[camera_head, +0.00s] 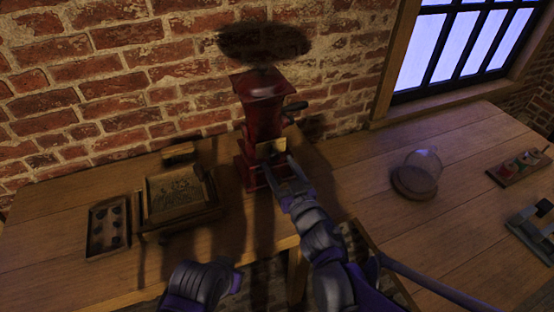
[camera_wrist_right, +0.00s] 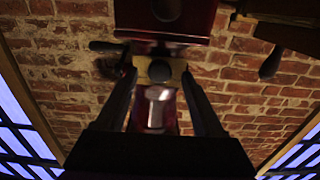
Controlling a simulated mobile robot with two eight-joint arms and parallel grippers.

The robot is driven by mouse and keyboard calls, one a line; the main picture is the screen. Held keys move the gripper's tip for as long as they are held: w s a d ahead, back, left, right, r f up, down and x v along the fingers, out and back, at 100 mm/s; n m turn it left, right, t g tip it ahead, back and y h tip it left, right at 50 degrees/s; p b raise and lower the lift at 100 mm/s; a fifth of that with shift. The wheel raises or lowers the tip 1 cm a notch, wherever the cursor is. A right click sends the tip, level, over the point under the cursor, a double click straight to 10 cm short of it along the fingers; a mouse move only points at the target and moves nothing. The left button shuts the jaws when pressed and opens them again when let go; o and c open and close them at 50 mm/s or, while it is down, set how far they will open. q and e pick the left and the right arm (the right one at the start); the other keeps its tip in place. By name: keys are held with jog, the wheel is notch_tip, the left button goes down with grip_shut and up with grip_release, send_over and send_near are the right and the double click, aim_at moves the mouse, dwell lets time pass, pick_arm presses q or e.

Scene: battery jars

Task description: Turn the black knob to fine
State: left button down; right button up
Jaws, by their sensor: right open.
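A tall red machine (camera_head: 263,115) stands on the wooden table against the brick wall. A brass plate (camera_head: 275,147) sits on its front, and it also shows in the right wrist view (camera_wrist_right: 143,72). In that view a round black knob (camera_wrist_right: 159,71) is at the plate's middle. My right gripper (camera_head: 284,168) is in front of the plate. Its fingers are open and lie on either side of the knob (camera_wrist_right: 158,85); I cannot tell whether they touch it. The dial marking is not readable. Part of my left arm shows at the bottom, without its gripper.
A dark crank handle (camera_head: 294,107) sticks out right of the machine. A wooden box (camera_head: 180,197) and a small tray (camera_head: 108,226) lie to the left. A glass dome (camera_head: 424,163) and a rack of small coloured items (camera_head: 522,165) stand on the right table.

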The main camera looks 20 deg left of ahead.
jog(key=shift+x, duration=1.15)
grip_shut()
